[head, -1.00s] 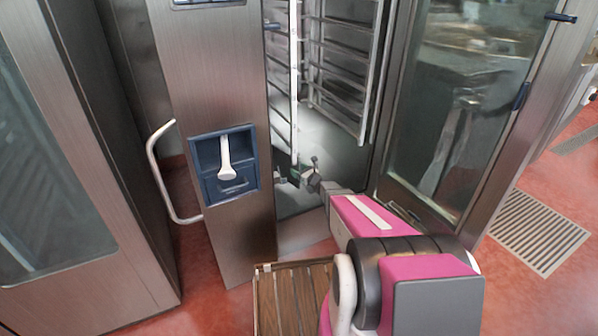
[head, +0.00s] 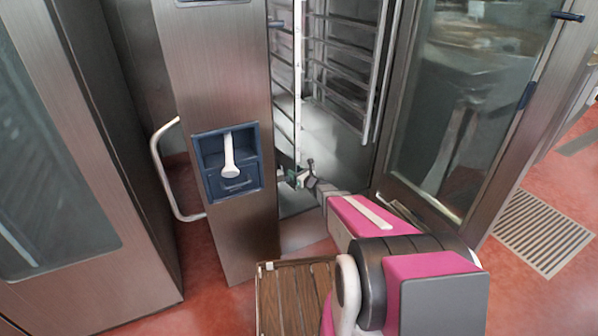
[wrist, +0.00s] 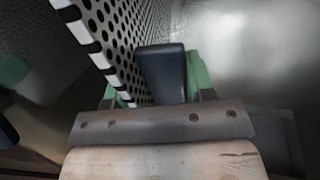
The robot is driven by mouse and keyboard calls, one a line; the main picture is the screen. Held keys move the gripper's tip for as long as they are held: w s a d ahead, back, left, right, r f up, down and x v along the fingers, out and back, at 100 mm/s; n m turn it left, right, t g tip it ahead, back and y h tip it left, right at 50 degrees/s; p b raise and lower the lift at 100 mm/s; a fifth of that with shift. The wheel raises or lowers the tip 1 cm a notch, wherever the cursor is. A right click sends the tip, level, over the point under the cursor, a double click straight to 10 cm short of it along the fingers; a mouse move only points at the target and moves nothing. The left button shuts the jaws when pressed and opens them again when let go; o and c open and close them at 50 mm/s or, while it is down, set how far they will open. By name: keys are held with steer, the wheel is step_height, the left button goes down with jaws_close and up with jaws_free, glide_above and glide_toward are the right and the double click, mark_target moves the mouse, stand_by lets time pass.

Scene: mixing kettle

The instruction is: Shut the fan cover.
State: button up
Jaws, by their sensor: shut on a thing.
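The fan cover (wrist: 118,38) is a perforated metal panel with a black-and-white edge. It fills the upper left of the wrist view and runs away from me. In the head view I take the thin pale upright edge inside the oven for the cover (head: 297,95); it stands nearly edge-on. A dark blue block, seemingly its handle (wrist: 162,72), sits beside the panel. My gripper (wrist: 160,85) has green fingers on both sides of this block and is shut on it. In the head view my gripper (head: 297,178) reaches into the oven opening, its fingers small and partly hidden.
The glass oven door (head: 435,120) stands open at the right of my arm. A steel control column (head: 222,90) with a blue recessed panel stands at the left. Wire racks (head: 345,60) line the chamber. A slatted wooden stool (head: 290,295) is low in front.

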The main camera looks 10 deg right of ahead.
steer(key=o, duration=1.1)
steer(key=shift+c, duration=0.2)
steer(key=shift+s, duration=0.1)
steer(key=v, duration=1)
steer(key=shift+s+d, duration=0.2)
steer(key=shift+s, duration=0.05)
